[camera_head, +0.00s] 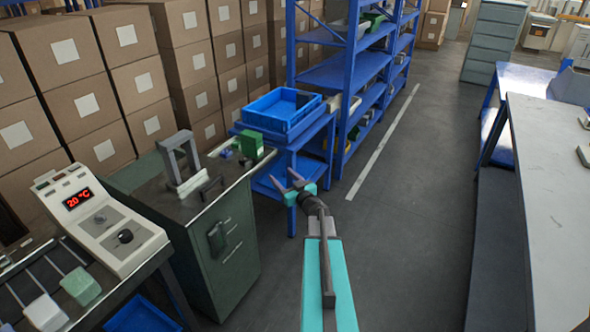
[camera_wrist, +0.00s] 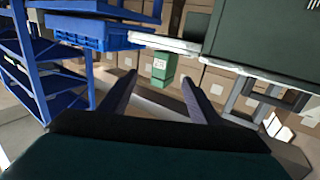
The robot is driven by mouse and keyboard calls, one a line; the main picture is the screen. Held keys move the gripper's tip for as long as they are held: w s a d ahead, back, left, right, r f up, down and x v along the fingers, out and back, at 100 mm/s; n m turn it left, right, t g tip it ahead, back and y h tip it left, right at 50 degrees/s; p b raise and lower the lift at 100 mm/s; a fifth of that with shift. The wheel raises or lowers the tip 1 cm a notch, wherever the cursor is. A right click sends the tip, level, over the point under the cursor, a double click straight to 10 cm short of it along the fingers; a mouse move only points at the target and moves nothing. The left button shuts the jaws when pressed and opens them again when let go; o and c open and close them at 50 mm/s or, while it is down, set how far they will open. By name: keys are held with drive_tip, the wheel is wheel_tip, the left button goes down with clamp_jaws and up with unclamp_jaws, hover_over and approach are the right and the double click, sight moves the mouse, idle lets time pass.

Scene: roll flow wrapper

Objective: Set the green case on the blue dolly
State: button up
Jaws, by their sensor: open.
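A small green case (camera_head: 250,145) stands on the far right corner of the dark green cabinet top in the head view. In the wrist view the green case (camera_wrist: 163,68), with a pale label, shows between the finger tips, some way beyond them; that picture looks upside down. My gripper (camera_head: 283,179) is open and empty, in the air to the right of the cabinet, apart from the case. Its two fingers also show in the wrist view (camera_wrist: 158,80). A blue stand (camera_head: 291,150) behind the cabinet carries a shallow blue tray (camera_head: 265,123); I cannot tell which is the dolly.
A grey metal frame (camera_head: 180,160) and small items share the cabinet top (camera_head: 215,175). A control box (camera_head: 100,220) with a red display is at the left. Blue shelves (camera_head: 347,75) and stacked cartons (camera_head: 125,35) stand behind. The floor (camera_head: 400,210) to the right is clear.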

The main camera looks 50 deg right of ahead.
drive_tip(key=a+f+m+g+h+p, duration=0.25)
drive_tip(key=a+f+g, duration=0.35)
drive_tip(key=a+f, duration=0.6)
drive_tip(key=s+a+f+g+y+p, duration=0.1)
drive_tip(key=s+a+f+g+p, duration=0.15)
drive_tip(key=s+a+f, duration=0.35)
drive_tip(key=s+a+f+g+y+p, duration=0.1)
drive_tip(key=s+a+f+g, duration=0.2)
drive_tip(key=a, duration=0.5)
drive_tip(key=s+a+f+n+g+y+p, duration=0.1)
drive_tip(key=s+a+g, duration=0.4)
drive_tip(key=s+a, duration=0.8)
drive_tip(key=s+a+f+n+g+y+p, duration=0.2)
drive_tip(key=s+a+g, duration=0.4)
drive_tip(key=s+a, duration=0.6)
drive_tip(key=s+n+y+p, duration=0.1)
drive_tip(key=s+n+y, duration=0.1)
drive_tip(key=s, duration=0.2)
drive_tip(key=shift+a+f, duration=0.2)
drive_tip(key=shift+a, duration=0.2)
